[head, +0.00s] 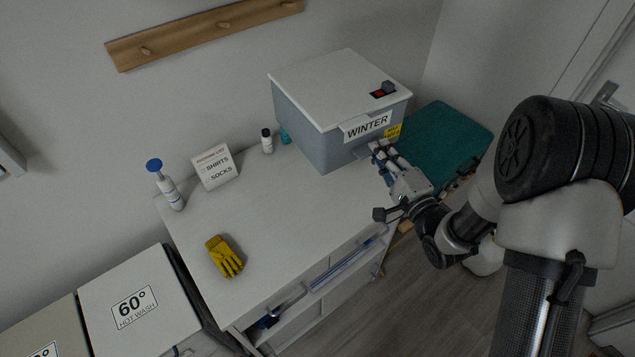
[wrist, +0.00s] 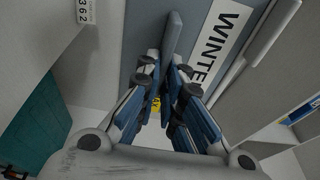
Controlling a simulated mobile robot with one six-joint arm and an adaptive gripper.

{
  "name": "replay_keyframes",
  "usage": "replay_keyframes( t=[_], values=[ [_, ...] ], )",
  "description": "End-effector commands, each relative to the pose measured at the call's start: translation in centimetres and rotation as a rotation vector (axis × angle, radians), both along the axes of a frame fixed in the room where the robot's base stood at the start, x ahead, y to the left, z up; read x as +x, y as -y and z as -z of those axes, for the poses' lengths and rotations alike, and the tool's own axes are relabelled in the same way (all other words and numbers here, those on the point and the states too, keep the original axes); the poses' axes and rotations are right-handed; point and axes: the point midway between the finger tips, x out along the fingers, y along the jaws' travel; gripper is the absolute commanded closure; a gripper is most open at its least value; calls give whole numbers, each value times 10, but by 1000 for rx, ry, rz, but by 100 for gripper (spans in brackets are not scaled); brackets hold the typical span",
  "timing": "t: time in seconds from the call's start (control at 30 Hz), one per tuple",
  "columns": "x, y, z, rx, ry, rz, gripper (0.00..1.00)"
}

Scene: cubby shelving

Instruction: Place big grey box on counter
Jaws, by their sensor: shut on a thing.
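The big grey box (head: 315,125), with a white lid and a "WINTER" label, is at the back right end of the white counter (head: 275,215). It looks level; I cannot tell whether its whole base rests on the counter. My gripper (head: 378,150) is at the box's label side, below the label. In the wrist view, my gripper (wrist: 170,68) is shut on a thin grey handle-like part of the big grey box (wrist: 145,30). The fingers and arm hide part of the box's lower side.
The counter's middle is clear. A teal padded seat (head: 440,140) is right of the box. A peg rail (head: 200,33) hangs above.

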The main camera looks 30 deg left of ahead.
Motion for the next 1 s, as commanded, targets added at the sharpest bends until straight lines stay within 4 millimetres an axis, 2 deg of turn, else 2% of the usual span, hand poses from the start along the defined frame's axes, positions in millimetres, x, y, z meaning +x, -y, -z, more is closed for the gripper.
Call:
replay_keyframes(
  t=[0.1, 0.27, 0.37, 0.8, 1.0],
  values=[
    [-12, -19, 3, 9, 3, -71, 100],
    [-20, -28, 14, 11, 0, -110, 100],
    [-20, -28, 34, 10, -4, -113, 100],
    [-20, -28, 142, 10, -1, -111, 100],
    [-19, -28, 163, 11, 2, -111, 100]
  ],
)
